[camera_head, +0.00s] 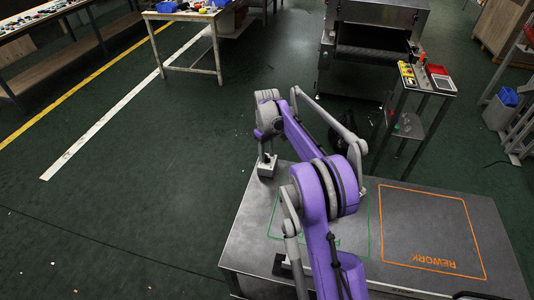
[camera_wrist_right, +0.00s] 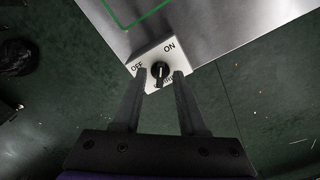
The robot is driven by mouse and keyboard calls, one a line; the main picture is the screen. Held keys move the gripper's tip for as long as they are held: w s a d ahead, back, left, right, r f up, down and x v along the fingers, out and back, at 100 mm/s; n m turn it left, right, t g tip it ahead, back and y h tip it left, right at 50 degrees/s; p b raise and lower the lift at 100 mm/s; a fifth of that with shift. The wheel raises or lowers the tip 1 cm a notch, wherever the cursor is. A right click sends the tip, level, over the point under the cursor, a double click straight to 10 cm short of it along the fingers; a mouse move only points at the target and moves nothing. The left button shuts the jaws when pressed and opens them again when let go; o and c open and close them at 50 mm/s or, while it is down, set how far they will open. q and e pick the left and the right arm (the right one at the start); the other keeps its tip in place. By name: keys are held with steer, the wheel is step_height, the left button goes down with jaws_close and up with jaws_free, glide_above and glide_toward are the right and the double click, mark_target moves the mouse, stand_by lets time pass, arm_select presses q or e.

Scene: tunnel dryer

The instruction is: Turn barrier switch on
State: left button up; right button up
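The barrier switch is a small white box at the left corner of the metal table. It shows in the head view (camera_head: 266,170) and in the right wrist view (camera_wrist_right: 151,59). Its round black knob (camera_wrist_right: 160,72) has a pale pointer line that looks roughly upright in the wrist picture. OFF is printed to its left and ON to its upper right; a lower label is partly hidden. My right gripper (camera_wrist_right: 160,75) is open, one fingertip on each side of the knob, with gaps visible. In the head view it (camera_head: 265,157) is just above the box. My left gripper is not visible.
The metal table (camera_head: 250,230) carries a green outline and an orange REWORK outline (camera_head: 430,262). A dark item by my arm at its front edge is unclear. A control stand (camera_head: 426,78) and the dryer (camera_head: 375,40) stand behind. Floor to the left is open.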

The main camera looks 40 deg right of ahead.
mark_target(267, 156)
step_height(267, 156, up, 11)
steer(key=shift+p, duration=0.45)
stand_by(0.6)
